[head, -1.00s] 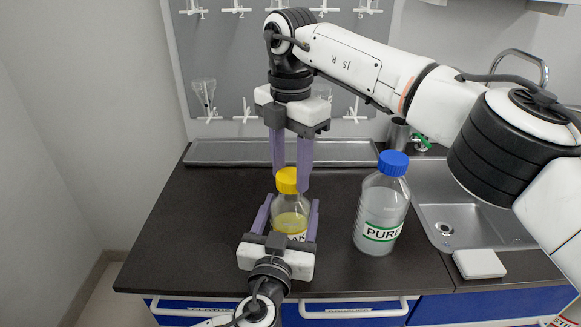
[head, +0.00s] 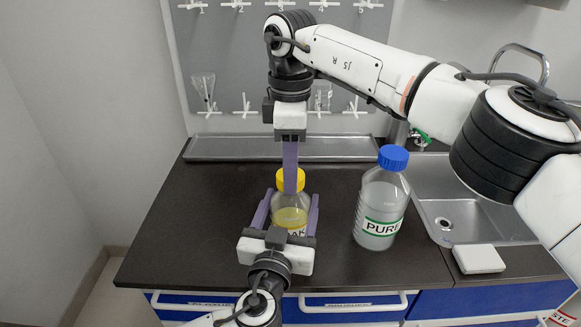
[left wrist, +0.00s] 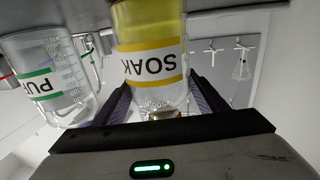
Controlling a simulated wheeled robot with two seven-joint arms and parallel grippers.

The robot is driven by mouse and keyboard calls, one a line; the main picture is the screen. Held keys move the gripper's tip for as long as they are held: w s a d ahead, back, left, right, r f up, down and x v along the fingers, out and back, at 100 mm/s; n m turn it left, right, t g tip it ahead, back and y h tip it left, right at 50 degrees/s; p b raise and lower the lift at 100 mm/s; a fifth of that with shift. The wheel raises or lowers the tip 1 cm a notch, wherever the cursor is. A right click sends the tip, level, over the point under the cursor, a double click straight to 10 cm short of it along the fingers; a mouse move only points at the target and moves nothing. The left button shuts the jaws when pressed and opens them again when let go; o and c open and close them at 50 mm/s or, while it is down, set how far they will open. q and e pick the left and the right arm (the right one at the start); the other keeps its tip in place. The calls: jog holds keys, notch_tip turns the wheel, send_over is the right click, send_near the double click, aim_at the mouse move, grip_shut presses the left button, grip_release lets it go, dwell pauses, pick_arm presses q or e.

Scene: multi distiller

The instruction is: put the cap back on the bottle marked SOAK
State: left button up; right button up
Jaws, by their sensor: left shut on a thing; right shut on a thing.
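The SOAK bottle (head: 290,217) holds yellow liquid and stands upright on the dark counter. Its label shows upside down in the left wrist view (left wrist: 150,65). My left gripper (head: 288,214) is shut on the bottle's body from the front, one finger on each side. The yellow cap (head: 302,181) sits at the top of the bottle's neck. My right gripper (head: 290,188) points straight down from above and is shut on the cap. Its near finger covers the middle of the cap, so the far finger is hidden. I cannot tell how tightly the cap is seated.
The PURE bottle (head: 381,208) with a blue cap stands close by on the right. It also shows in the left wrist view (left wrist: 45,75). A sink (head: 470,213) lies further right, with a white block (head: 479,259) before it. A metal tray (head: 230,150) runs along the back. The left counter is clear.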

jog(key=m, duration=0.7)
jog(key=o, duration=1)
jog(key=shift+r, duration=2.25)
jog(key=shift+c, duration=0.2)
